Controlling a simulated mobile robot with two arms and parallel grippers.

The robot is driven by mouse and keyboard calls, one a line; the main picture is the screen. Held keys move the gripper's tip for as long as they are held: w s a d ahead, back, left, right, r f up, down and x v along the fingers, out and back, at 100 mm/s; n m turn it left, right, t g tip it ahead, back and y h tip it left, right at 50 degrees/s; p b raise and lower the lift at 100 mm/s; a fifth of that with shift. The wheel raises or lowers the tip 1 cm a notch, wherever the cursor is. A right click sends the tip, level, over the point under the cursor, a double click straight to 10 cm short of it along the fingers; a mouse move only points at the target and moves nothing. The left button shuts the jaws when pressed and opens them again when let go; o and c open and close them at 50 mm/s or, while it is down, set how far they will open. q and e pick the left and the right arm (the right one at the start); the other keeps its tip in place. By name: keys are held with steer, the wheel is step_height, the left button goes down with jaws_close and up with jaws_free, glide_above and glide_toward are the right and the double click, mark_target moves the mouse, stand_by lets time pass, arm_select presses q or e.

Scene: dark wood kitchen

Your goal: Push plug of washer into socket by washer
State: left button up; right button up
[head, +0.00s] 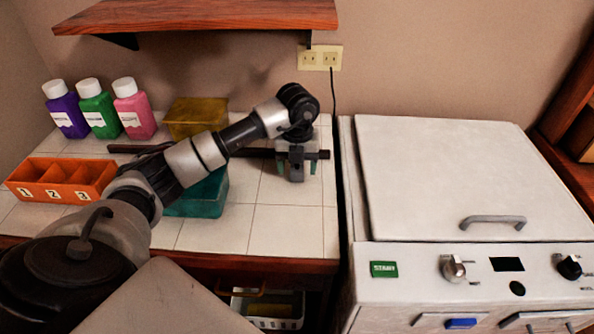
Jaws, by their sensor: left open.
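A cream wall socket plate (309,58) with two outlets is on the wall, under the shelf's right end. A black cord (335,120) hangs from the right outlet and runs down between the counter and the washer. The plug is too small to make out, and I cannot tell how far in it sits. The white washer (460,175) stands right of the counter. My left gripper (297,170) points down over the counter's right part, below the socket and left of the cord. Its teal-tipped fingers are apart, and it is clear of the cord. My right gripper is not in view.
Purple (66,112), green (98,108) and pink (133,108) bottles, an orange numbered tray (60,181), a yellow box (195,118) and a teal box (205,195) stand on the tiled counter (290,225). A wooden shelf (210,18) overhangs it. The front right tiles are clear.

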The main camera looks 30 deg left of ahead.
mark_target(302, 168)
arm_select(q)
steer(key=shift+f, duration=0.8)
steer(key=c, duration=1)
steer(key=shift+o, duration=0.2)
steer(key=shift+r, duration=0.5)
steer(key=r, duration=0.2)
steer(key=d+r, duration=0.1)
steer(key=shift+w+r+b, duration=0.3)
steer(key=shift+r+b, duration=0.1)
steer(key=w+d+r+b, duration=0.1)
steer(key=w+d+r, duration=0.3)
steer(key=d, duration=0.5)
step_height(302, 168, up, 2)
steer(key=shift+d+r, duration=0.15)
steer(key=shift+d, duration=0.15)
steer(key=shift+w, duration=0.1)
